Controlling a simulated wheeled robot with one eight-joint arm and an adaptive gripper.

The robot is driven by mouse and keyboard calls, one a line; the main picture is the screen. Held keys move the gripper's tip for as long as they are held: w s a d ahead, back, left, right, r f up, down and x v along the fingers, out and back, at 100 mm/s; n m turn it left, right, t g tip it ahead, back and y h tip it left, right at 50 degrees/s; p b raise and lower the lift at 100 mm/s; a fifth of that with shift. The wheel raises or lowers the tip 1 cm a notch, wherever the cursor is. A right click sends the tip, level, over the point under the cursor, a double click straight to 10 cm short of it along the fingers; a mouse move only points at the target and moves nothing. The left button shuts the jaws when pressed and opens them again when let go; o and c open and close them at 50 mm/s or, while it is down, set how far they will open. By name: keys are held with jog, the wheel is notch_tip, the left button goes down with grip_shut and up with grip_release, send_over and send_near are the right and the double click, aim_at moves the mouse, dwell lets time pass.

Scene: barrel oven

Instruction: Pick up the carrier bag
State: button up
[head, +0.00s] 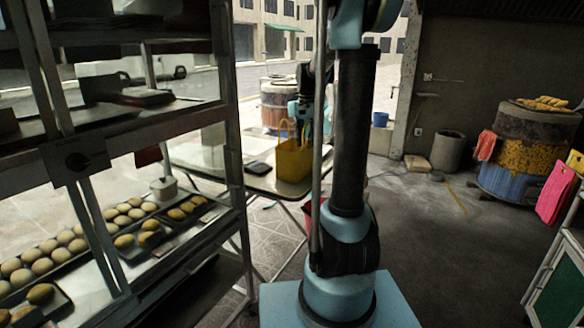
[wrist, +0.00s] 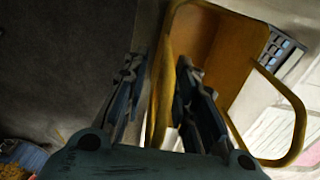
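The yellow carrier bag (head: 292,161) stands upright on the table beyond the shelving, with its handles up. In the wrist view the bag (wrist: 238,55) fills the upper middle, and one handle loops out to the right. My gripper (wrist: 160,78) is over the bag with its two fingers apart, one on each side of a yellow strip of the bag's handle or rim. I see a gap between the fingers and do not see them closed on it. In the head view my gripper (head: 304,112) is just above the bag, partly hidden by my arm.
The table (head: 258,180) also holds a dark flat item (head: 259,168) left of the bag. A metal rack (head: 232,150) with trays of buns stands close on the left. A barrel oven (head: 528,152) is at the right. The floor between is mostly clear.

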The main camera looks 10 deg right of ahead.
jog(key=shift+f, duration=0.55)
grip_shut()
jog(key=shift+r, duration=0.1)
